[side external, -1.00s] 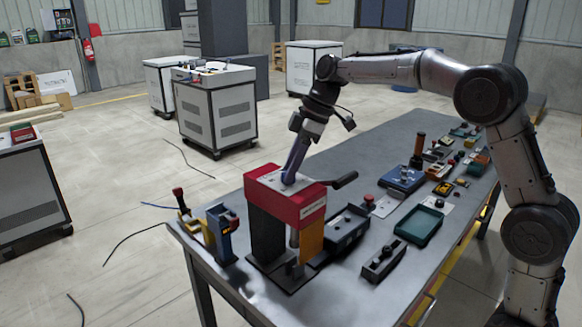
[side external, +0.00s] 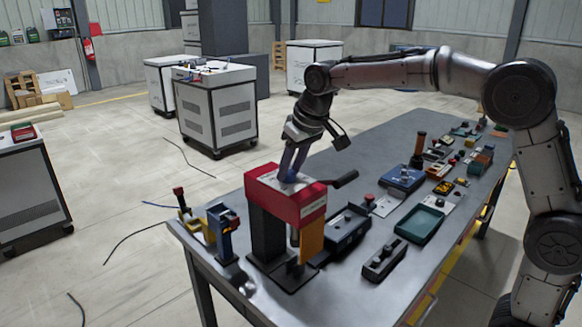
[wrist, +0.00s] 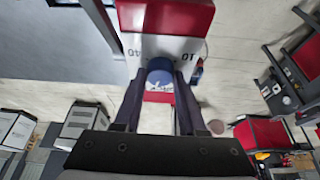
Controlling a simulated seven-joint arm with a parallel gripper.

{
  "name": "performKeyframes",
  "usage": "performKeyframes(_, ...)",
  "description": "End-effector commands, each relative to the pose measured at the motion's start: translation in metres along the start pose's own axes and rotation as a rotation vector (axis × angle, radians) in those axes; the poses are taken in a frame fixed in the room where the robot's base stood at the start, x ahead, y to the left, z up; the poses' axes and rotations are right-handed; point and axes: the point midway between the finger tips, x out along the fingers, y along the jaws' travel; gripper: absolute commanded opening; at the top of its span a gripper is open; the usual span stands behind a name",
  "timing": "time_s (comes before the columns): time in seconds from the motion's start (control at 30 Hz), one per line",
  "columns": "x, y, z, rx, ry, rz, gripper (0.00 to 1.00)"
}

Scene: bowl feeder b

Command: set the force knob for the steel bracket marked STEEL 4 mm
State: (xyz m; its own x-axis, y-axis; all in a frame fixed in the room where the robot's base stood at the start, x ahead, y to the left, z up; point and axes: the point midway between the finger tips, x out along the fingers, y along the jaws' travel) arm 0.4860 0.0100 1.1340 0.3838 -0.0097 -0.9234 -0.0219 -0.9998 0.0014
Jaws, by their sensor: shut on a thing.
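The force knob (wrist: 160,70) is a small blue round knob on the pale dial plate (wrist: 135,45) of the red-topped press, in the wrist view. The plate carries numbers; "10" and "40" can be partly read. The red press head (side external: 285,200) stands near the front of the bench in the side view. My gripper (side external: 288,176) reaches down onto its top. In the wrist view my gripper (wrist: 160,82) has one finger on each side of the knob and is shut on it. I cannot make out the knob's pointer or a part marked STEEL 4 mm.
A black lever (side external: 344,179) sticks out from the press's right side.

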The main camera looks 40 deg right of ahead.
Motion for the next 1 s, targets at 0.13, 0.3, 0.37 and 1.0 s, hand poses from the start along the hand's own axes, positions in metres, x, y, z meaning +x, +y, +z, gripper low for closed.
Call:
performKeyframes(0.13,-0.0003,-0.0015,-0.0003,0.113,0.0,0.048,0.0)
performKeyframes(0.3,-0.0002,-0.0021,-0.0004,0.225,-0.001,0.095,0.0)
performKeyframes(0.37,0.0,-0.0022,-0.0005,0.26,-0.001,0.107,0.0)
performKeyframes(1.0,-0.0002,-0.0025,-0.0005,0.386,-0.002,0.158,0.0)
